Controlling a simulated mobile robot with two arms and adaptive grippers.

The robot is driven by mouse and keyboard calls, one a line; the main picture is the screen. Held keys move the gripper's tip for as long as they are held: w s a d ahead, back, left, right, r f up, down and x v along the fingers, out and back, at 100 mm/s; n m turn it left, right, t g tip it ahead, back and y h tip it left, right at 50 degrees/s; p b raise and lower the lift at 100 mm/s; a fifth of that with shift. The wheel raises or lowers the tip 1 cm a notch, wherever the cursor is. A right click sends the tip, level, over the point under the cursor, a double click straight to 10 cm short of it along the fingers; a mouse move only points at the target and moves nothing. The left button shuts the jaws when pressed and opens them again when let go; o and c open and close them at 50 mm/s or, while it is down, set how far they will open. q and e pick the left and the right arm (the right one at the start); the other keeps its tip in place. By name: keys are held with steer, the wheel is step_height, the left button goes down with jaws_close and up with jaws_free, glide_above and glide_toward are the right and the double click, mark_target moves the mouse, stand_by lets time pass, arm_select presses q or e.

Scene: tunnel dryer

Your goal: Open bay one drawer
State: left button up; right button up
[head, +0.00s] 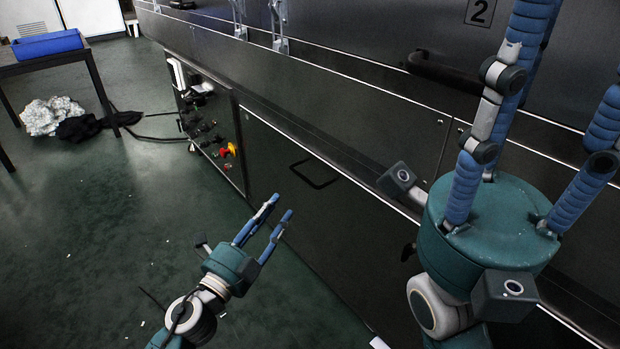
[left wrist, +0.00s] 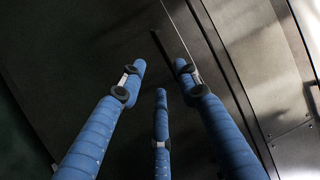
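A dark flat front panel (head: 265,165) on the lower side of the machine carries a black U-shaped handle (head: 315,172). The panel sits flush and looks closed; no bay one label is readable. My left gripper (head: 281,206) is open and empty, below and left of the handle and apart from it. In the left wrist view its blue fingers (left wrist: 160,95) are spread before a dark panel, with a thin dark bar (left wrist: 180,32) beyond them that may be the handle. My right gripper (head: 490,220) is large and close at the right, fingers apart and empty, tips partly out of frame.
A control panel (head: 212,130) with a red and yellow knob is left of the drawer front. A plate marked 2 (head: 480,12) is high on the machine. A table (head: 45,66) with a blue tray (head: 48,46) stands far left. Green floor (head: 90,240) is mostly clear.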

arm_select(q)
steer(key=b+x, duration=0.1)
steer(key=x, duration=0.9)
steer(key=shift+w+d+b, duration=0.2)
steer(key=shift+w+b, duration=0.15)
steer(key=shift+r, duration=0.1)
jaws_close()
